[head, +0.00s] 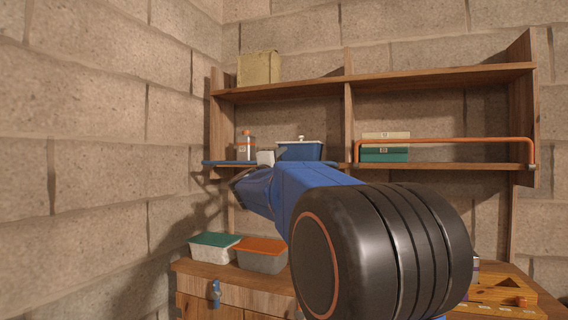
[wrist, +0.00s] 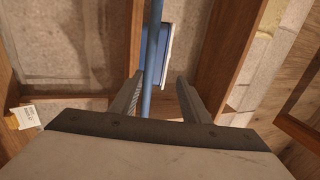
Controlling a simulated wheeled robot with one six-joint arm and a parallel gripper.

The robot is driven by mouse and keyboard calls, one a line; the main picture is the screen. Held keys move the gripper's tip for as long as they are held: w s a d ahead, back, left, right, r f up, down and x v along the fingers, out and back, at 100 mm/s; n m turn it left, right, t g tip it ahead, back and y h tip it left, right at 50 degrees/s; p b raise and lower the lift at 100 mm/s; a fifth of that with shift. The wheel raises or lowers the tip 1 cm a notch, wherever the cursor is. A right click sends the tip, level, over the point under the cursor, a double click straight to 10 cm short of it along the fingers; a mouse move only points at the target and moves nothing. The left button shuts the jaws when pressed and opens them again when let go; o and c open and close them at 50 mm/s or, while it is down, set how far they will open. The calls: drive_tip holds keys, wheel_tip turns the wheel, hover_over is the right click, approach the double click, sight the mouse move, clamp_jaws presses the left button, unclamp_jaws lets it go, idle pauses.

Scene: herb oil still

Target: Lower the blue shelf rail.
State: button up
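The blue shelf rail (head: 228,162) runs along the front of the lower left shelf, close to the height of the shelf board. Its middle is partly hidden by my arm in the head view. In the wrist view the rail (wrist: 153,35) runs lengthwise between the fingers of my gripper (wrist: 160,77). The fingers are apart, and the rail lies nearer the left finger. I cannot tell whether it touches that finger. In the head view my gripper is mostly hidden by my arm, in front of the left shelf.
An orange rail (head: 440,140) stands above the lower right shelf. Behind the blue rail are a blue box (head: 300,151) and a bottle (head: 247,147). Lidded tubs (head: 262,260) stand on the cabinet below. A stone wall bounds the left.

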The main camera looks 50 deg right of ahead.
drive_tip(key=s+a+r, duration=0.2)
drive_tip(key=a, duration=0.4)
drive_tip(key=shift+s+a+r, duration=0.2)
drive_tip(key=shift+s+a, duration=0.1)
drive_tip(key=shift+s, duration=0.05)
idle(0.5)
